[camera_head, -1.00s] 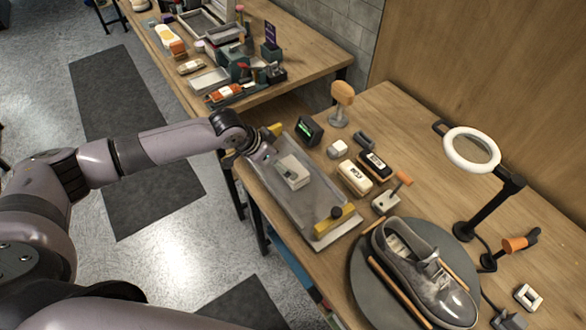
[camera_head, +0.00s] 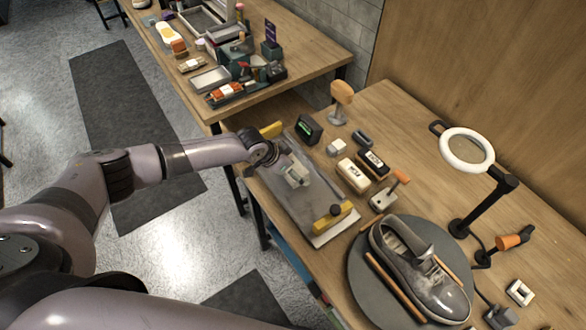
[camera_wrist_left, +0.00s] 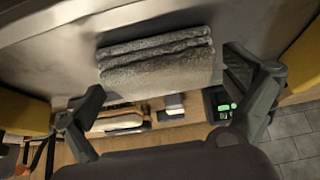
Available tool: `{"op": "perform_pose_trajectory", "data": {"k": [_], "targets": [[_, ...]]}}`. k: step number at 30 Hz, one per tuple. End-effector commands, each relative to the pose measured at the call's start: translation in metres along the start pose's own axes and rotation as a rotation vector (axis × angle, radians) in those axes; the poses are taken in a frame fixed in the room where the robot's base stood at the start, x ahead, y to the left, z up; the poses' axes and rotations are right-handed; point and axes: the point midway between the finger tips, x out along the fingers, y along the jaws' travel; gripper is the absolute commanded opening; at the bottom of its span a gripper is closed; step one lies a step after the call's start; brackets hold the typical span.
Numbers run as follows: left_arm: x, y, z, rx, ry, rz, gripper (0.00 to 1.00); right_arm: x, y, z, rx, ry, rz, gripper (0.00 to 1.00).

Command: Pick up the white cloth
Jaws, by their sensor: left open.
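The white cloth (camera_wrist_left: 157,58) is a folded, layered, greyish-white towel in the left wrist view. In the head view the left gripper (camera_head: 287,168) is over the tray, right at the cloth; contact cannot be told. My right gripper is not in view.
Yellow clamps (camera_head: 336,217) sit at the tray's ends. A black display (camera_head: 307,130), brushes (camera_head: 352,175) and a scraper-like tool (camera_head: 384,200) stand to its right. A sneaker (camera_head: 415,265) sits on a round turntable (camera_head: 362,285) beside a ring lamp (camera_head: 467,151).

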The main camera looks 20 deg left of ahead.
Motion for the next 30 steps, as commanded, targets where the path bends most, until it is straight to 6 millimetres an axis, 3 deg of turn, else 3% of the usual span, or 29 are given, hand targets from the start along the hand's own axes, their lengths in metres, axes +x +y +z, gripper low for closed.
{"op": "perform_pose_trajectory", "data": {"k": [4, 24, 30], "targets": [[-0.0002, -0.0002, 0.0000, 0.000, 0.000, 0.000, 0.99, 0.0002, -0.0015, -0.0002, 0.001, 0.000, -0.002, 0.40], [-0.0005, -0.0004, 0.0001, -0.001, 0.000, 0.000, 0.56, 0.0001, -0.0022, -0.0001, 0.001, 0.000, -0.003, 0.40], [-0.0006, -0.0004, 0.0000, -0.001, 0.000, 0.000, 0.55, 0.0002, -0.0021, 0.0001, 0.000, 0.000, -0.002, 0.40]]}}
